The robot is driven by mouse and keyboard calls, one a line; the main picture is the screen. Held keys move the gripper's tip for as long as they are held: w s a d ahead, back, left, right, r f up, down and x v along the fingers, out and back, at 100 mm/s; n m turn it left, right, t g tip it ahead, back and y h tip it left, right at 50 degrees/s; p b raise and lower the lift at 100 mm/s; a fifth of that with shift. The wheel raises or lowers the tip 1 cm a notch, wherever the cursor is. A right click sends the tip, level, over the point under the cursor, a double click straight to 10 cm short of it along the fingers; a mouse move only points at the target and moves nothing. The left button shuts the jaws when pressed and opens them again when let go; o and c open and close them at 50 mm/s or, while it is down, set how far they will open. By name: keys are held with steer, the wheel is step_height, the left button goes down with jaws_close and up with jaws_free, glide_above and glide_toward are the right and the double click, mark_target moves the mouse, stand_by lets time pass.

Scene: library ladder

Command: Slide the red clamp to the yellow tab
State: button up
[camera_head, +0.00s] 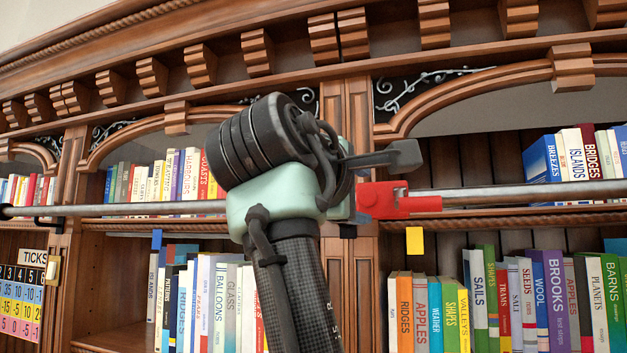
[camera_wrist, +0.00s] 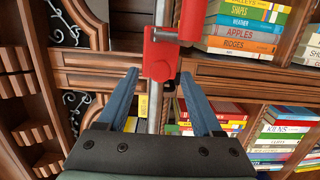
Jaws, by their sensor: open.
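The red clamp (camera_head: 378,200) sits on the long grey rail (camera_head: 500,194), just right of my pale green wrist in the head view. Its narrow arm points right. The yellow tab (camera_head: 414,240) hangs just below the rail, to the right of the clamp's body. In the wrist view, the red clamp (camera_wrist: 160,62) lies between and just ahead of the fingertips of my gripper (camera_wrist: 159,74). The fingers are apart, one on each side of the rail. In the head view, one grey finger shows above the clamp; the other is hidden. I cannot make out the yellow tab in the wrist view.
A blue tab (camera_head: 156,240) hangs at the left and a dark tab (camera_head: 347,231) sits under the clamp's left side. Wooden shelves with books (camera_head: 520,300) stand behind the rail. A number board (camera_head: 20,300) is at far left. The rail right of the clamp is clear.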

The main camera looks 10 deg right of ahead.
steer(key=shift+x, duration=0.8)
steer(key=shift+c, duration=0.4)
steer(key=shift+a, duration=0.1)
jaws_close()
steer(key=shift+f, duration=0.1)
stand_by(0.4)
